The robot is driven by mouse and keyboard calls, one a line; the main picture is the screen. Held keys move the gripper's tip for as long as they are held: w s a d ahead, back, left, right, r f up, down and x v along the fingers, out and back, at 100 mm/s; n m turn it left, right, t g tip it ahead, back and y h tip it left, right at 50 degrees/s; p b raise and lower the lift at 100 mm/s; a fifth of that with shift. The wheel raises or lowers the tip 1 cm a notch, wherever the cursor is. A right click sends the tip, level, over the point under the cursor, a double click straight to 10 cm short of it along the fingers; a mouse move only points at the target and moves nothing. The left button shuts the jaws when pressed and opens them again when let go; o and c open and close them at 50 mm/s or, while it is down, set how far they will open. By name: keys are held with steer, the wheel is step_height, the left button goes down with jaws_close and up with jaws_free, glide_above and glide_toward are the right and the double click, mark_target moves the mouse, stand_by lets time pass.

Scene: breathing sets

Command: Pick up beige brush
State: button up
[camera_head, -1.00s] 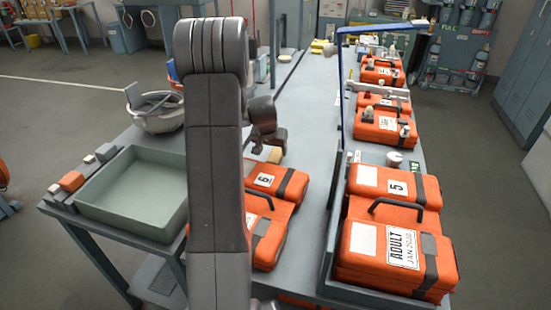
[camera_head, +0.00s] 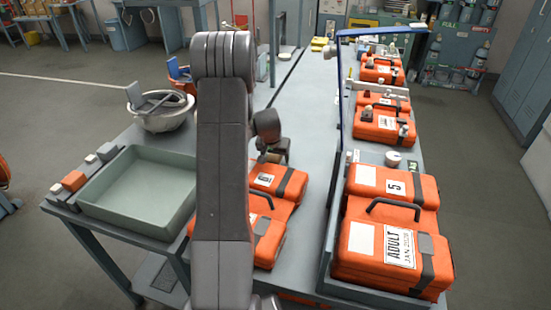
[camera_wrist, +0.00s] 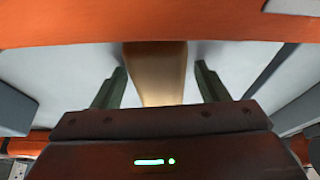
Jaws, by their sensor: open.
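The beige brush (camera_wrist: 156,75) shows in the wrist view as a plain tan block between the two dark green fingers of my gripper (camera_wrist: 160,86). The fingers are open, with a gap on each side of the block. Its far end meets the edge of an orange band. In the head view, my gripper (camera_head: 272,156) is low over the table, just behind the orange case numbered 6 (camera_head: 266,179). My arm and gripper hide most of the brush there.
Orange cases lie close in front of the gripper, and more (camera_head: 385,245) stand in the tray at right. A blue post (camera_head: 338,100) rises behind that tray. At left are an empty green tray (camera_head: 140,225) and a metal bowl (camera_head: 163,115).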

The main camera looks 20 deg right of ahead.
steer(key=shift+f, duration=0.15)
steer(key=shift+c, duration=0.2)
steer(key=c, duration=1.2)
steer(key=shift+o, duration=0.2)
steer(key=shift+r, duration=0.2)
steer(key=shift+r, duration=0.3)
step_height(320, 180, up, 9)
steer(key=shift+r+b, duration=0.2)
steer(key=shift+b, duration=0.45)
